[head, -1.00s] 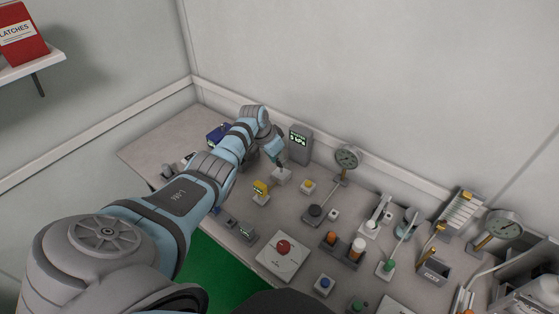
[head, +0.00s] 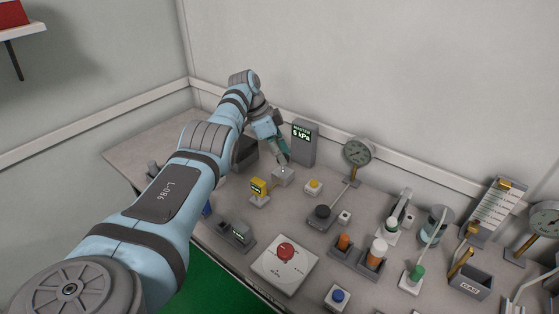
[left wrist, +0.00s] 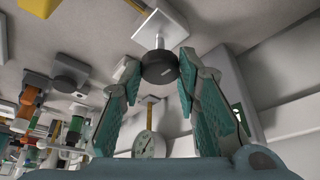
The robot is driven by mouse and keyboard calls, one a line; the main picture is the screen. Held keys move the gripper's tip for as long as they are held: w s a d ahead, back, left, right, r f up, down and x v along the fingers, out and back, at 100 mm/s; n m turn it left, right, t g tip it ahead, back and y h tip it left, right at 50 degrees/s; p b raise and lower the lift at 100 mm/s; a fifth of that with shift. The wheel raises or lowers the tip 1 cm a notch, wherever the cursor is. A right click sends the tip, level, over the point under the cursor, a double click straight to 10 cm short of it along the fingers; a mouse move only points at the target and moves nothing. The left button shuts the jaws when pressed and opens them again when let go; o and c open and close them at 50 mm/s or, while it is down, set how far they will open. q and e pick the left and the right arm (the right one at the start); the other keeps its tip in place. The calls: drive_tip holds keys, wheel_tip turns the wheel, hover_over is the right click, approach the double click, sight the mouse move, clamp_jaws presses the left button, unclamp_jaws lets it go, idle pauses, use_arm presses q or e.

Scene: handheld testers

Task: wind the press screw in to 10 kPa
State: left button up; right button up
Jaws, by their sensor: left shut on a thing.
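The press screw shows in the left wrist view as a dark round knob (left wrist: 159,69) on a pale shaft, rising from a light square block (left wrist: 160,30). My left gripper (left wrist: 158,72) is shut on the knob, with one teal finger on each side. In the head view my left gripper (head: 283,162) points down over the pale block (head: 283,178), and its fingers hide most of the knob. The grey master display (head: 303,142) behind it has a green screen that appears to read 5 kPa. My right gripper is in neither view.
A dial gauge (head: 357,150) stands right of the display. A red button on a white plate (head: 286,251) is in front. The bench's back left is fairly clear.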

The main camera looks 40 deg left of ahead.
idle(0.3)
use_arm(q)
drive_tip(key=o, duration=1.2)
drive_tip(key=shift+c, duration=0.2)
drive_tip(key=v, duration=1.2)
drive_tip(key=shift+w, duration=0.1)
